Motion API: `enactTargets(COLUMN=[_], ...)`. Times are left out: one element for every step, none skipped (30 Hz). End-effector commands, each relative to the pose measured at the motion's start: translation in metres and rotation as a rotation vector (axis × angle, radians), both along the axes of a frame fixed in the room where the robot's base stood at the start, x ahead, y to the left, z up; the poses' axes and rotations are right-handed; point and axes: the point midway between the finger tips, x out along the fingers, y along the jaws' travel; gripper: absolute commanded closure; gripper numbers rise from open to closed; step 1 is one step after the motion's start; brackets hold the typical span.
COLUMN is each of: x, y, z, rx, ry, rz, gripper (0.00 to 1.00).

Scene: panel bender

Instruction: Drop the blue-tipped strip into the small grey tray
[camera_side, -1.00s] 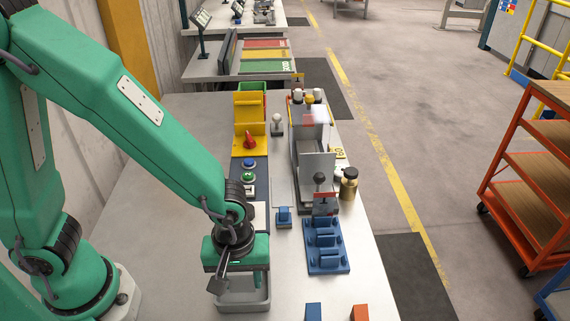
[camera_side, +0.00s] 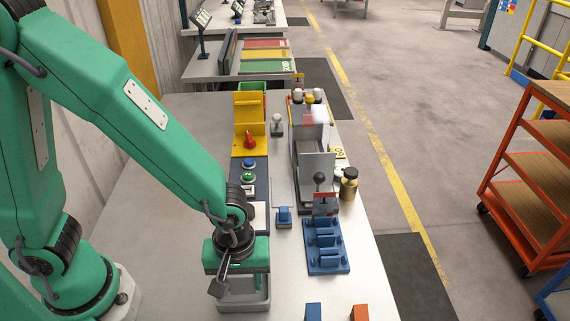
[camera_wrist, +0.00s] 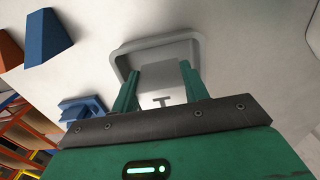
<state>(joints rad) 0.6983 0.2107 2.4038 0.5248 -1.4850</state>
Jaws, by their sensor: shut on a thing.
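The small grey tray (camera_side: 243,306) stands on the bench directly below my gripper (camera_side: 240,284) in the side view. In the wrist view, the tray (camera_wrist: 128,56) lies beyond my two green fingers, its rim around the far end of what they hold. My gripper (camera_wrist: 158,72) is shut on the strip (camera_wrist: 162,88), a flat grey piece with a dark T-shaped mark near my palm. The strip's blue tip does not show in either view. In the side view the strip is hidden by my gripper. I cannot tell the exact gap between strip and tray floor.
A blue block (camera_side: 313,312) and an orange block (camera_side: 359,313) stand right of the tray at the front. A blue slotted rack (camera_side: 327,262) is behind them, with the grey bender (camera_side: 316,165) farther back. The bench left of the tray is clear.

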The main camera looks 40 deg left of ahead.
Motion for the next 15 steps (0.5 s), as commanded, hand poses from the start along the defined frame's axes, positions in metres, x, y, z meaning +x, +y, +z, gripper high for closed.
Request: enactTargets(x=[-0.0002, -0.0002, -0.0003, -0.0003, -0.0003, -0.0003, -0.0003, -0.0003, -0.0003, -0.0002, -0.0002, -0.0002, -0.0002, -0.0002, -0.0001], y=[0.0002, 0.0002, 0.0003, 0.0003, 0.0003, 0.0003, 0.0003, 0.0003, 0.0003, 0.0002, 0.0002, 0.0002, 0.0002, 0.0002, 0.0001], z=[-0.001, -0.0014, -0.002, -0.0024, -0.0028, -0.0033, -0.0036, -0.0038, -0.004, -0.0041, -0.0042, -0.0042, -0.0042, -0.0042, -0.0042], rx=[0.001, 0.001, 0.001, 0.001, 0.001, 0.001, 0.001, 0.001, 0.001, 0.001, 0.001, 0.001, 0.001, 0.001, 0.001], ry=[0.001, 0.001, 0.001, 0.001, 0.001, 0.001, 0.001, 0.001, 0.001, 0.001, 0.001, 0.001, 0.001, 0.001, 0.001], rz=[0.0, 0.0, 0.0, 0.0, 0.0, 0.0, 0.0, 0.0, 0.0, 0.0, 0.0, 0.0, 0.0, 0.0, 0.0], gripper=[0.7, 0.7, 0.7, 0.7, 0.7, 0.7, 0.7, 0.7, 0.7, 0.7, 0.7, 0.7, 0.7, 0.7, 0.7])
